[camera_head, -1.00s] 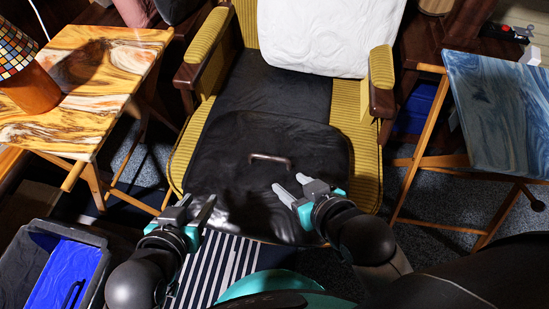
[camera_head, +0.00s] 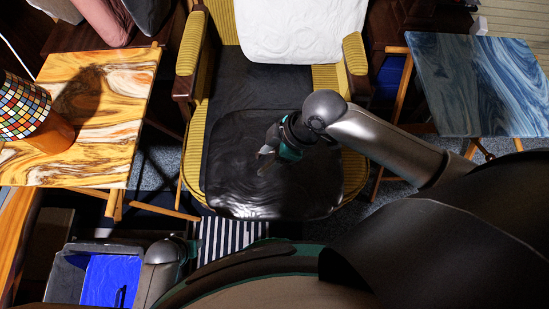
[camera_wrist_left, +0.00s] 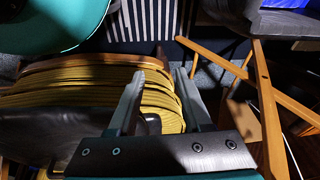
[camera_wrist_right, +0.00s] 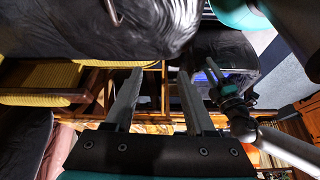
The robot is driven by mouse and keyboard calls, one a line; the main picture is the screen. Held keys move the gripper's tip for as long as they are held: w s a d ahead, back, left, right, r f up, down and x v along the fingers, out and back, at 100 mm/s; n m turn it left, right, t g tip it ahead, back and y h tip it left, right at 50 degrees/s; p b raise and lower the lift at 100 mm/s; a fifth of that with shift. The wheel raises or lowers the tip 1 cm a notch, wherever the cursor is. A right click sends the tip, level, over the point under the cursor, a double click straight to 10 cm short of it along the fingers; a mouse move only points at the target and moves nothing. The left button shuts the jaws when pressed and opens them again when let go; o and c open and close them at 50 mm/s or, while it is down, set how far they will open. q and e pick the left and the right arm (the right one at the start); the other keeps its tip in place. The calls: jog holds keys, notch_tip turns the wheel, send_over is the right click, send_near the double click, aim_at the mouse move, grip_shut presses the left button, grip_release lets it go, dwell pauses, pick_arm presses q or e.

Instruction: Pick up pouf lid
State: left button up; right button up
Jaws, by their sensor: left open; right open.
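The pouf lid (camera_head: 300,195) is a black, wrinkled leather-like slab with a short handle. It lies on the front of the yellow chair's seat. In the right wrist view the lid (camera_wrist_right: 160,32) fills the upper left, with its handle (camera_wrist_right: 112,12) at the top edge. My right gripper (camera_head: 265,155) is over the lid close to the handle, which it partly hides. Its jaws (camera_wrist_right: 158,95) are open and empty. My left gripper (camera_wrist_left: 158,88) is open and empty beside the yellow ribbed chair side; in the head view it is mostly hidden.
The yellow chair (camera_head: 195,125) has a white cushion (camera_head: 300,30). A marbled orange table (camera_head: 105,125) with a mosaic lamp (camera_head: 22,105) stands left. A blue table (camera_head: 480,85) stands right. A bin (camera_head: 70,270) with blue contents is at lower left.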

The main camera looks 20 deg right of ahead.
pick_arm(q)
jog(key=s+a+f, duration=0.4)
jog(key=s+f, duration=0.4)
jog(key=f, duration=0.2)
pick_arm(e)
jog(key=w+d+n+h, duration=0.1)
jog(key=w+d, duration=0.6)
jog(key=d, duration=0.5)
jog(key=shift+g, duration=0.3)
jog(key=shift+b+x, duration=1.8)
jog(key=shift+x, duration=2.7)
jog(key=shift+a+f+b, duration=0.35)
jog(key=shift+a+f, duration=0.05)
jog(key=shift+f, duration=0.2)
jog(key=shift+a+f+b, duration=0.3)
jog(key=shift+a+f, duration=0.1)
jog(key=shift+f, duration=0.15)
jog(key=shift+w+a+f+b, duration=0.15)
jog(key=shift+a+f+b, duration=0.4)
jog(key=shift+f, duration=0.25)
pick_arm(q)
jog(key=w+d+r+b, duration=0.1)
jog(key=w+d+r, duration=0.5)
jog(key=w+r, duration=0.2)
jog(key=shift+w+d+r, duration=0.3)
jog(key=shift+r, duration=0.5)
pick_arm(e)
jog(key=shift+x, duration=1.15)
jog(key=shift+a+r, duration=0.1)
